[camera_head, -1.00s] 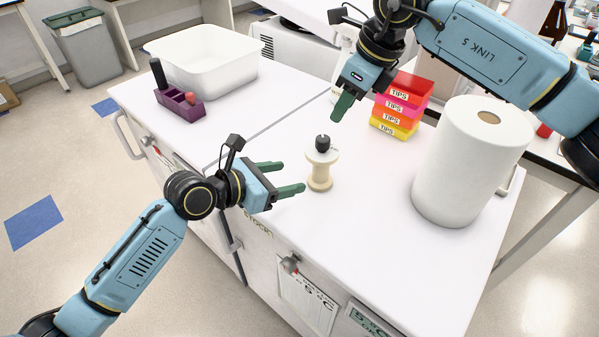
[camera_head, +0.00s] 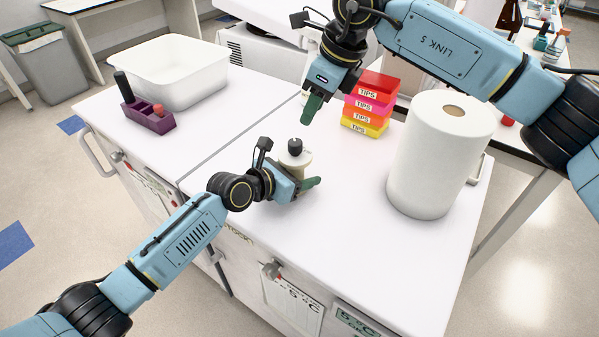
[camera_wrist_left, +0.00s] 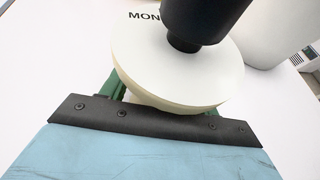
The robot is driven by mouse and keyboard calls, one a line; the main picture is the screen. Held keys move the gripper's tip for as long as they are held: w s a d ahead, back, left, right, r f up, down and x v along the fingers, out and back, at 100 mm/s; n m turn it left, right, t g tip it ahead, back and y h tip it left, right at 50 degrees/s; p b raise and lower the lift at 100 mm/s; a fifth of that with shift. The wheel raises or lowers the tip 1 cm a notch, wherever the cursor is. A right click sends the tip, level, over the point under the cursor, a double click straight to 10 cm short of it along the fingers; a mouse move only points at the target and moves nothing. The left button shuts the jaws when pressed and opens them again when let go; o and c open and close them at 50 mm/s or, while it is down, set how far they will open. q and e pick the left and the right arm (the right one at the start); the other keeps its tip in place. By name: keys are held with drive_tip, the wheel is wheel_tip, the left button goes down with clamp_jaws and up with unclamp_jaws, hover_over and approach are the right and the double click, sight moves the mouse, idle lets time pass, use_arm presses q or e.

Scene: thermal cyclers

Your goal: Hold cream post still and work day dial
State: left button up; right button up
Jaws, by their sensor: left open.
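The cream post (camera_head: 299,171) stands upright on the white bench top, with a pale disc and a black day dial knob (camera_head: 295,146) on top. In the left wrist view the disc (camera_wrist_left: 190,75) shows letters "MON" beside the black knob (camera_wrist_left: 203,20). My left gripper (camera_head: 303,186) is open around the post's stem, below the disc, with a green finger on each side; the disc hides most of the fingers and whether they touch. My right gripper (camera_head: 312,108) hangs above and behind the dial, fingers pointing down, apart from it; its finger gap is not clear.
A white paper roll (camera_head: 435,160) stands to the right. Stacked coloured tip boxes (camera_head: 368,110) are behind. A purple rack (camera_head: 150,119) and a white tub (camera_head: 165,85) are at the back left. The bench in front of the post is clear.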

sight(295, 142)
use_arm(q)
drive_tip(key=c, duration=1.2)
drive_tip(key=shift+o, duration=0.2)
use_arm(e)
drive_tip(key=shift+o, duration=1.5)
drive_tip(key=shift+w+a+r, duration=0.15)
drive_tip(key=shift+w+a, duration=0.15)
drive_tip(key=shift+w+a+r+m+g+h, duration=0.75)
drive_tip(key=shift+a+r+h, duration=0.5)
drive_tip(key=shift+a+h, duration=0.35)
wheel_tip(295, 142, down, 12)
drive_tip(key=shift+s+d, duration=0.1)
drive_tip(key=shift+s, duration=0.05)
